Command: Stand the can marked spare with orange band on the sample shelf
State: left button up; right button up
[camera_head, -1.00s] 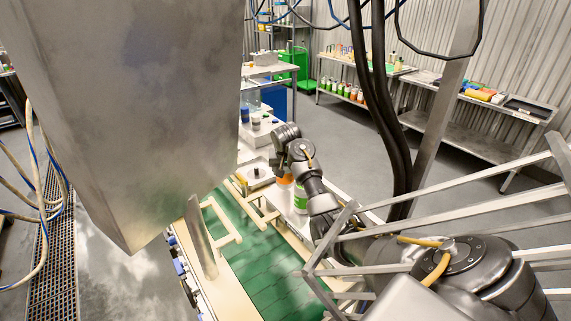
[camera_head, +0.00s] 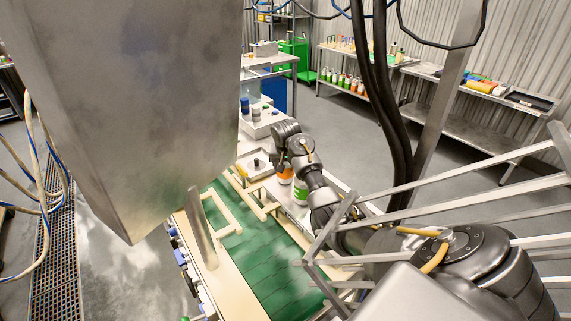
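Two cans stand by the green conveyor, partly hidden by my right arm: one with an orange band (camera_head: 285,175) and one with a green band (camera_head: 301,186). I cannot read any marking on them. My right arm reaches in from the right and bends down just behind the orange-banded can. My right gripper (camera_head: 275,161) is small and mostly hidden at the arm's end, so its fingers and any hold are unclear. My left gripper is not in view. Which piece of furniture is the sample shelf cannot be told.
A large metal housing (camera_head: 130,100) blocks the left and centre. The green conveyor (camera_head: 250,260) runs below. Blue-topped containers (camera_head: 250,108) stand beyond it. A back shelf (camera_head: 385,70) holds several cans. A side bench (camera_head: 460,140) holds coloured items. Black cables hang at centre right.

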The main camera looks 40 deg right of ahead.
jog(key=shift+f, duration=0.3)
jog(key=o, duration=1.5)
jog(key=shift+r, duration=0.1)
jog(key=b+v, duration=0.3)
jog(key=v, duration=0.7)
jog(key=shift+r, duration=0.3)
jog(key=shift+s+a, duration=0.1)
